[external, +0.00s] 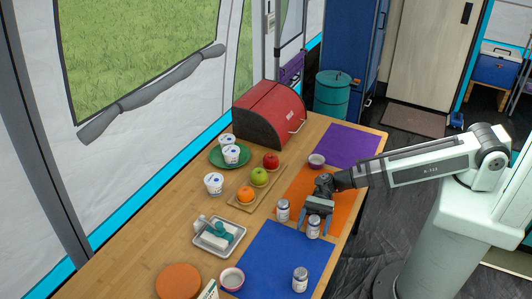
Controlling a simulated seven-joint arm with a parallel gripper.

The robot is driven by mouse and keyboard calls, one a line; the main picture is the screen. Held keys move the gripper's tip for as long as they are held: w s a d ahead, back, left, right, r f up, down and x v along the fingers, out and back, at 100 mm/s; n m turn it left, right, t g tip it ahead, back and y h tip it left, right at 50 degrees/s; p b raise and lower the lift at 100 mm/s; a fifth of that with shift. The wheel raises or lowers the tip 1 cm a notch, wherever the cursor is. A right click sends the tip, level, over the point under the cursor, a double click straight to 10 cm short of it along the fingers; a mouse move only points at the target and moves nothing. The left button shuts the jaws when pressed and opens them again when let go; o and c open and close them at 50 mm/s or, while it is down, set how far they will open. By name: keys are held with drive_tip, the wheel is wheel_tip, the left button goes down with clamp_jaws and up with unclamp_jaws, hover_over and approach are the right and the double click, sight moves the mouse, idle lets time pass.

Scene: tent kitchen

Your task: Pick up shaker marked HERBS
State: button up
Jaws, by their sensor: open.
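One shaker (314,229) stands upright near the edge of the orange mat, directly by my gripper (316,213). A second shaker (283,211) stands to the left of the gripper on the orange mat. A third shaker (300,280) stands on the blue mat. My gripper is open and points down; I cannot tell whether its fingers are beside the near shaker or just above it.
The blue mat's middle is clear.

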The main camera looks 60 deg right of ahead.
drive_tip(key=shift+a, duration=0.1)
drive_tip(key=c, duration=1.1)
drive_tip(key=shift+r, duration=0.1)
